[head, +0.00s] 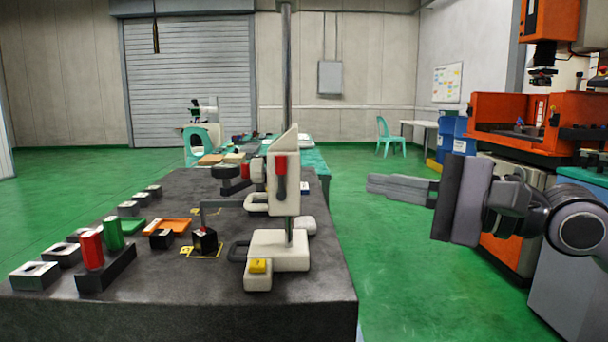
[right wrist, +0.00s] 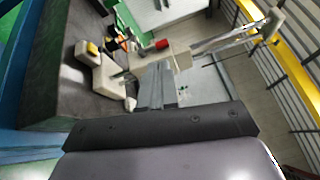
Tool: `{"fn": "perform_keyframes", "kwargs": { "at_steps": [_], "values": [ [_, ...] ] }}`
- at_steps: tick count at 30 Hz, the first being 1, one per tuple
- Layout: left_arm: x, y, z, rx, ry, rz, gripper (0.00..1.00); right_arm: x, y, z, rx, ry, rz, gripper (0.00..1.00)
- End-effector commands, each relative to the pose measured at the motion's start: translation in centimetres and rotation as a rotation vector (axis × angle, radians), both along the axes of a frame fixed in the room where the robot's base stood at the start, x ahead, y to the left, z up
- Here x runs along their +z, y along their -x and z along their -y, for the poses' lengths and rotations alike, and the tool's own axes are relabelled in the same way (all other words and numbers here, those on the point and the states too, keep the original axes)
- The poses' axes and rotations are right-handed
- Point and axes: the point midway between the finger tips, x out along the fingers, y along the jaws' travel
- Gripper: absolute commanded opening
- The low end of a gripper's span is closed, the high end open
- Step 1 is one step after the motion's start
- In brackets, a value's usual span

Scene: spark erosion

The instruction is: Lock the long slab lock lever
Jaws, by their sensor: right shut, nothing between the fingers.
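A white height gauge stands upright on the long dark slab (head: 310,322). Its white carriage (head: 284,204) sits on a steel column and carries the lock lever (head: 281,178), which has a red top and a dark lower part. In the right wrist view the red part of the lever (right wrist: 161,44) shows above the fingers. My right gripper (head: 372,184) is shut and empty, to the right of the gauge and clear of it; its fingers also show in the right wrist view (right wrist: 157,72). My left gripper is not in view.
The gauge's white base (head: 275,250) has a yellow button (head: 258,265). Red and green cylinders (head: 92,250), small blocks and an orange tray (head: 168,226) lie to its left. An orange machine (head: 540,115) stands at the right. The green floor between slab and machine is free.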

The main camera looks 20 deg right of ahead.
Motion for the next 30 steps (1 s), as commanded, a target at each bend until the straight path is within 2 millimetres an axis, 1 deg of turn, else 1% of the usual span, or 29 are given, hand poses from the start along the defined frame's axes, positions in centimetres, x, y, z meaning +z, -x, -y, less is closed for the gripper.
{"fn": "perform_keyframes", "kwargs": {
  "at_steps": [1, 3, 6, 17, 23, 30],
  "values": [
    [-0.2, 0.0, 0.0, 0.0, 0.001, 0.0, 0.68, 0.2, 0.0, 0.6, -0.028, 0.063, 0.034, 0.0],
    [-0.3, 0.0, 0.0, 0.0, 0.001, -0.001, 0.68, 0.3, 0.0, 1.1, -0.054, 0.124, 0.062, 0.0],
    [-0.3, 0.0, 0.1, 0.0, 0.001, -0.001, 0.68, 0.5, 0.0, 1.6, -0.073, 0.168, 0.083, 0.0],
    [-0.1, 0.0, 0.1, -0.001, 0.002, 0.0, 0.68, 0.5, 0.0, 1.6, -0.075, 0.174, 0.085, 0.0],
    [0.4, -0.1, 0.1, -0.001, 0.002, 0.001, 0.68, 0.7, -0.6, 1.1, -0.071, 0.169, 0.085, 0.0],
    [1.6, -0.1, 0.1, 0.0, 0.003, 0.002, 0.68, 0.8, -2.3, -0.4, -0.071, 0.167, 0.084, 0.0]
  ]
}}
